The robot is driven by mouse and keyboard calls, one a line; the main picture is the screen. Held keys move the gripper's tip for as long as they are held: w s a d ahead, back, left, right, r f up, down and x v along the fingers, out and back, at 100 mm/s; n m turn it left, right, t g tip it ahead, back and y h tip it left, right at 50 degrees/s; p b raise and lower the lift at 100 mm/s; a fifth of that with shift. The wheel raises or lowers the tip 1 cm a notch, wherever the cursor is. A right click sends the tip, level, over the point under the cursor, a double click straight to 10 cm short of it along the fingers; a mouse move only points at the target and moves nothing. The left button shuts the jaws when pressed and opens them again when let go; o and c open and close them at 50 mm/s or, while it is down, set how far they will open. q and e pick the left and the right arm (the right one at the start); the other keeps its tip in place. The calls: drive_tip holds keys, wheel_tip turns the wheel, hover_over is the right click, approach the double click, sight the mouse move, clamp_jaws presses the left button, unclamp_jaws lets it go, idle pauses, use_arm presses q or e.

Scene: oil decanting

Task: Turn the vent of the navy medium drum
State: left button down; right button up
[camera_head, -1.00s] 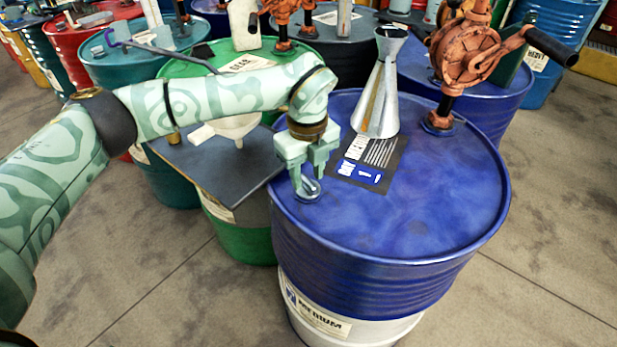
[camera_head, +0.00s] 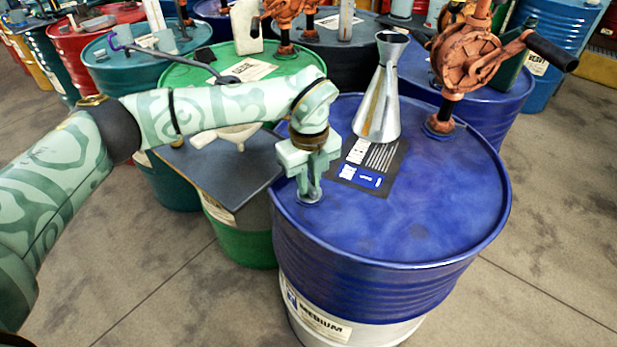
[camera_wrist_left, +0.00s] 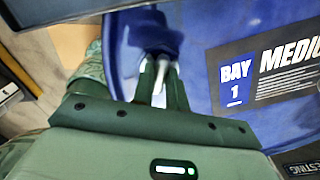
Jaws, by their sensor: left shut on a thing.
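The navy medium drum (camera_head: 420,215) stands at the centre right of the head view, with a white lower band and a MEDIUM label. My left gripper (camera_head: 309,190) points down at the drum top near its left rim. It is shut on the vent (camera_head: 309,196), a small grey metal fitting, mostly hidden by the fingers. In the left wrist view the vent (camera_wrist_left: 161,75) shows as a pale metal piece between the fingers (camera_wrist_left: 160,88). My right gripper is not in view.
A metal funnel (camera_head: 381,95) stands on a dark label card (camera_head: 368,165) on the drum, right of my gripper. An orange hand pump (camera_head: 462,60) rises at the drum's back. A dark board (camera_head: 215,180) lies on a green drum at left.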

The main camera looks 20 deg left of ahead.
use_arm(q)
drive_tip(key=m+p, duration=0.1)
drive_tip(key=m, duration=0.1)
drive_tip(key=m+p, duration=0.1)
drive_tip(key=p, duration=0.1)
drive_tip(key=shift+r+m, duration=0.3)
drive_tip(key=shift+m, duration=0.1)
drive_tip(key=m+p, duration=0.3)
drive_tip(key=m, duration=0.2)
drive_tip(key=shift+d+p, duration=0.1)
drive_tip(key=shift+p, duration=0.3)
drive_tip(key=m+p, duration=0.1)
drive_tip(key=m, duration=0.3)
drive_tip(key=shift+w+f+m+p, duration=0.1)
drive_tip(key=shift+f+m+p, duration=0.05)
drive_tip(key=shift+m+p, duration=0.7)
drive_tip(key=shift+m, duration=1.35)
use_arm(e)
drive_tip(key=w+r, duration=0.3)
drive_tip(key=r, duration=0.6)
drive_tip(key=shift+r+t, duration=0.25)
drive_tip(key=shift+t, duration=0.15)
use_arm(q)
drive_tip(key=shift+d, duration=0.1)
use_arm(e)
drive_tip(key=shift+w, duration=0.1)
use_arm(q)
drive_tip(key=c, duration=1.4)
unclamp_jaws()
drive_tip(key=shift+f, duration=0.1)
